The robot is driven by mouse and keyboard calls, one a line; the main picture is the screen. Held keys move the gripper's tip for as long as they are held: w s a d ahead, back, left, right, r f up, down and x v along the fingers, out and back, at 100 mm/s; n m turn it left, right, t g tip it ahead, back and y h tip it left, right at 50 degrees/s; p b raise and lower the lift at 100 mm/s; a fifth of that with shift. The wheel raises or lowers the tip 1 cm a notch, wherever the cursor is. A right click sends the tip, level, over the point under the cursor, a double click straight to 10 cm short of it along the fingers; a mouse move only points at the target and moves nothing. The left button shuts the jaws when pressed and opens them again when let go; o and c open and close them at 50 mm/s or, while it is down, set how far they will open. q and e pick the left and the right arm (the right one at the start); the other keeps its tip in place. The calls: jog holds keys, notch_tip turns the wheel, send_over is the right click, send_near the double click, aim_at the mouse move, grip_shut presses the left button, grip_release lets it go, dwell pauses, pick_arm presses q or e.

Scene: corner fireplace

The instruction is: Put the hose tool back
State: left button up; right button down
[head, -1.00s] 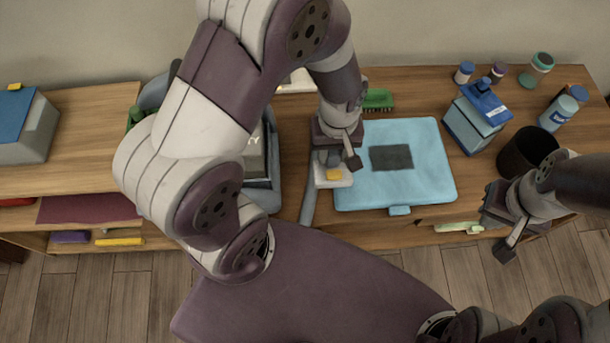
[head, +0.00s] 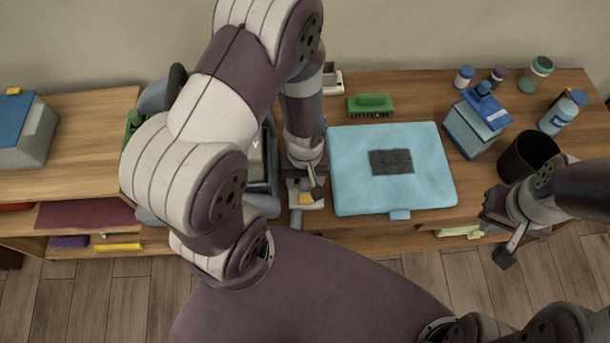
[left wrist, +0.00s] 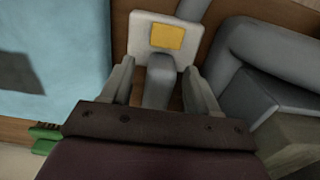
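The hose tool (head: 311,205) has a pale flat head with a yellow patch and a grey stem. It is beside the left edge of the light-blue mat, near the front of the wooden top. In the left wrist view, the hose tool (left wrist: 139,38) lies just beyond my left gripper's fingertips. My left gripper (head: 306,186) is open, with a finger on each side of the stem and visible gaps. The left gripper (left wrist: 160,75) points at the tool. A grey hose (head: 296,219) hangs from it. The grey machine (head: 262,200) is partly hidden by my arm. My right gripper (head: 499,240) is at the right, apart from everything.
The light-blue mat (head: 435,185) carries a dark patch. A green brush (head: 370,105) lies behind it. A blue-topped box (head: 475,125), several bottles and a dark cup (head: 527,155) stand at the right. A grey box (head: 35,140) stands at the far left.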

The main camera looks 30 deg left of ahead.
pick_arm(q)
jog(key=shift+r, duration=0.35)
notch_tip(320, 180, up, 16)
jog(key=m+t+p, duration=0.1)
jog(key=m, duration=0.5)
jog(key=shift+w+a+r+p, duration=0.15)
jog(key=shift+a+r+p, duration=0.05)
jog(key=shift+p, duration=0.2)
